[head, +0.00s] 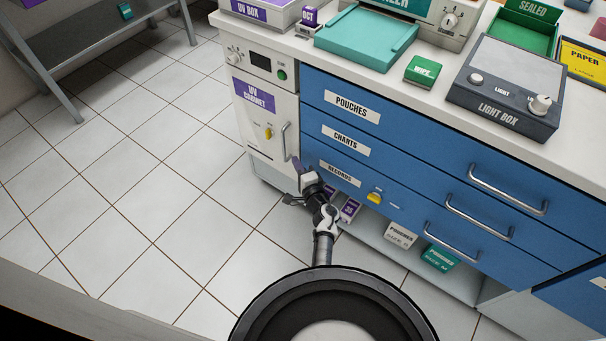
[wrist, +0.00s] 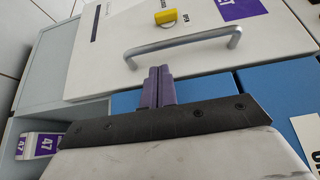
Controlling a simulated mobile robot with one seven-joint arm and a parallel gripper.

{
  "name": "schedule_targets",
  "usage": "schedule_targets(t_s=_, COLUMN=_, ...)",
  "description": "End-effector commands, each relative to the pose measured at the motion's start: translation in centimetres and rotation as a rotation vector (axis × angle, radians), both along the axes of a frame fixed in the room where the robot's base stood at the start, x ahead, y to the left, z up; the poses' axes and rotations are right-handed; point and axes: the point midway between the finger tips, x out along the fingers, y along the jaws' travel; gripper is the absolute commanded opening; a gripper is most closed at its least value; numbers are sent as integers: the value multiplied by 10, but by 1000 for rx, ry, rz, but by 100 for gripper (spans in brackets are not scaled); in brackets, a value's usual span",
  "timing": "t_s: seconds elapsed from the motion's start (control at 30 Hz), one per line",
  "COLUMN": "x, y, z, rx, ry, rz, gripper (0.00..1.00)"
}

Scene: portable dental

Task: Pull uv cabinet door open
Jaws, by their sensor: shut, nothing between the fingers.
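The UV cabinet (head: 262,95) stands at the left end of the counter, white with a purple label. Its door looks closed. The door's metal bar handle (head: 285,141) is on the right side of the door and shows clearly in the wrist view (wrist: 185,45). A yellow latch knob (head: 268,132) sits left of the handle. My gripper (head: 297,163) is just below and right of the handle. In the wrist view its purple fingers (wrist: 158,75) are together and empty, pointing at the door, with the handle beyond their tips and not between them.
Blue drawers labelled Pouches, Charts and Records (head: 345,143) stand directly right of the cabinet. A low shelf with several boxes (head: 400,234) is under them. The tiled floor (head: 140,190) left of the cabinet is clear. A grey bench (head: 85,42) stands at the far left.

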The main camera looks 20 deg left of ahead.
Motion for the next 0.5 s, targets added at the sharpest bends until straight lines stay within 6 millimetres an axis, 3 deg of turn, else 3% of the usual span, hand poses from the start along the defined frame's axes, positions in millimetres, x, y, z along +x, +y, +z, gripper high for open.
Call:
schedule_targets(t_s=0.2, x=25, y=21, z=-1, rx=1, ry=-2, rz=1, gripper=0)
schedule_targets(t_s=0.5, x=32, y=26, z=0, rx=-1, ry=-1, rz=0, gripper=0)
